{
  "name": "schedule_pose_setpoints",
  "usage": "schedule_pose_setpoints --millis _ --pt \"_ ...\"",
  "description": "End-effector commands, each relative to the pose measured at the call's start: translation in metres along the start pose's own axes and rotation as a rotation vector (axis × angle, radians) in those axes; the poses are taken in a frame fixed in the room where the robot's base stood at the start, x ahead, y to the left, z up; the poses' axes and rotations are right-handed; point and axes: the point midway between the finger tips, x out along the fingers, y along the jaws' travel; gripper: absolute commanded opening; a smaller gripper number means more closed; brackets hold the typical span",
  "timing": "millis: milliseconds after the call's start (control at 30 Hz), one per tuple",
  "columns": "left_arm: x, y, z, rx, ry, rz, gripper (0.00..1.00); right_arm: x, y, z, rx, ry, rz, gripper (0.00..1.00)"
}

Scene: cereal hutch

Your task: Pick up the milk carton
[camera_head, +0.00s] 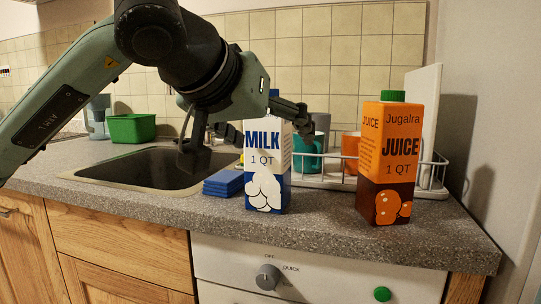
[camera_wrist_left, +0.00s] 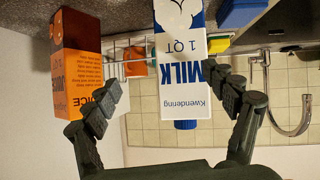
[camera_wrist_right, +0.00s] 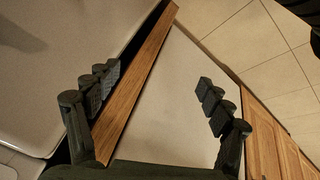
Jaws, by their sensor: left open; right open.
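The milk carton (camera_head: 267,167) is white and blue with a blue cap. It stands upright on the counter, left of the juice carton. My left gripper (camera_head: 262,122) is open at the carton's upper part, with one finger on each side in the head view. In the left wrist view the milk carton (camera_wrist_left: 184,75) appears upside down between the open fingers of the left gripper (camera_wrist_left: 172,104); I cannot tell whether they touch it. My right gripper (camera_wrist_right: 155,91) is open and empty, away from the carton, over wooden and pale surfaces.
An orange juice carton (camera_head: 389,160) with a green cap stands close on the right. Blue sponges (camera_head: 223,183) lie just left of the milk. A white dish rack (camera_head: 328,177) with cups is behind. The sink (camera_head: 150,166) and a green tub (camera_head: 131,127) are at left.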

Motion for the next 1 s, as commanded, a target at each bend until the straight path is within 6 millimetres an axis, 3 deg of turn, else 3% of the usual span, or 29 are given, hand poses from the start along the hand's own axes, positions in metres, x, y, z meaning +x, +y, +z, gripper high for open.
schedule_pose_setpoints --millis 167,367,567,700,1000 --pt "-0.007 -0.022 -0.015 0.076 0.047 -0.119 0.85 -0.003 0.001 0.001 0.000 -0.004 0.002 0.80" --pt "0.015 -0.024 -0.017 0.075 0.045 -0.117 0.85 -0.004 0.004 0.008 0.003 -0.034 0.009 0.80" --pt "0.044 -0.026 -0.021 0.073 0.042 -0.115 0.85 -0.008 0.014 0.028 0.011 -0.126 0.027 0.80" --pt "0.060 -0.028 -0.022 0.074 0.046 -0.115 0.85 -0.003 0.013 0.029 0.010 -0.129 0.025 0.80" --pt "0.065 -0.029 -0.022 0.075 0.047 -0.114 0.85 -0.001 0.013 0.029 0.010 -0.128 0.024 0.80"
